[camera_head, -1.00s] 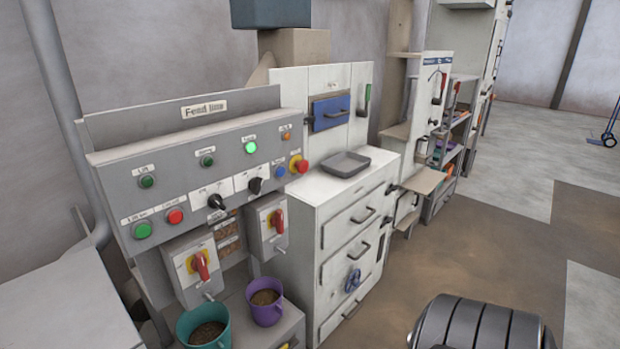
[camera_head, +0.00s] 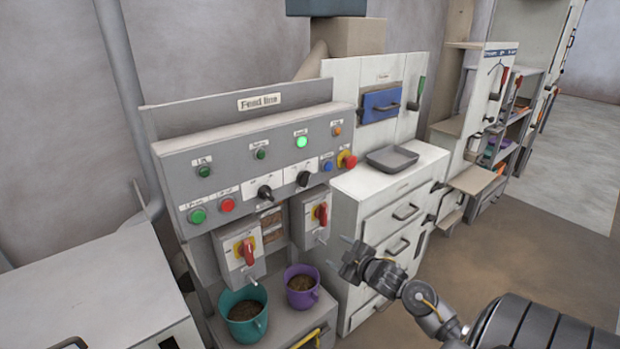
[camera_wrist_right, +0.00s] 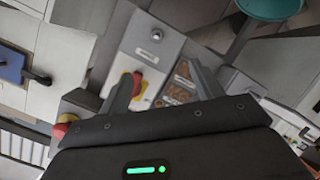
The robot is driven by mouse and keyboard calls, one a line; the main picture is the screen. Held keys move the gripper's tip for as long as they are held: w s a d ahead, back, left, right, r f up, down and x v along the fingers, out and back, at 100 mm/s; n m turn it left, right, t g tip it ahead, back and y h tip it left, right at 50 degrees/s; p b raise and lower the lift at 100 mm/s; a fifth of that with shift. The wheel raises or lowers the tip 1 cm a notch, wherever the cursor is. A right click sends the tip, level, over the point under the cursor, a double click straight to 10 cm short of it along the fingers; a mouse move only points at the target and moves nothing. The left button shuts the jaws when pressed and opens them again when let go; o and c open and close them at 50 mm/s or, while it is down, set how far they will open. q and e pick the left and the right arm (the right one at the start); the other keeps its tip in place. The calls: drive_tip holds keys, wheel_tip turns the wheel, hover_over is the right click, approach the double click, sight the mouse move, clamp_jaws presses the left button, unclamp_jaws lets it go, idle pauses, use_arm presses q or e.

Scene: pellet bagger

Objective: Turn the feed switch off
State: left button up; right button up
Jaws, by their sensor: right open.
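The grey feed line panel (camera_head: 250,170) carries two black rotary knobs, the left one (camera_head: 265,193) and the right one (camera_head: 304,178). Two boxes with red rotary handles hang below it, the left handle (camera_head: 248,252) and the right handle (camera_head: 320,213). The small labels are unreadable, so I cannot tell which is the feed switch. My right gripper (camera_head: 342,256) is open and empty, in front of the white cabinet, lower right of the right box. In the right wrist view a red handle on yellow (camera_wrist_right: 135,82) shows partly behind one finger of my right gripper (camera_wrist_right: 162,90). My left gripper is out of view.
A teal cup (camera_head: 244,322) and a purple cup (camera_head: 301,297) of pellets stand below the boxes. A red emergency button (camera_head: 349,162) is at the panel's right end. A grey tray (camera_head: 392,158) lies on the white cabinet (camera_head: 345,205). Floor to the right is clear.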

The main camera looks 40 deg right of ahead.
wheel_tip(320, 180, up, 15)
drive_tip(key=a+n+t+y, duration=0.1)
drive_tip(key=a+n+t, duration=0.1)
drive_tip(key=n+t, duration=0.2)
drive_tip(key=n, duration=0.1)
approach(309, 180)
drive_tip(key=w+p, duration=0.3)
drive_tip(key=w, duration=0.5)
drive_tip(key=shift+d, duration=0.1)
drive_tip(key=shift+w+f+p, duration=0.1)
drive_tip(key=shift+w+p, duration=0.25)
drive_tip(key=shift+w, duration=0.25)
drive_tip(key=shift+c, duration=0.4)
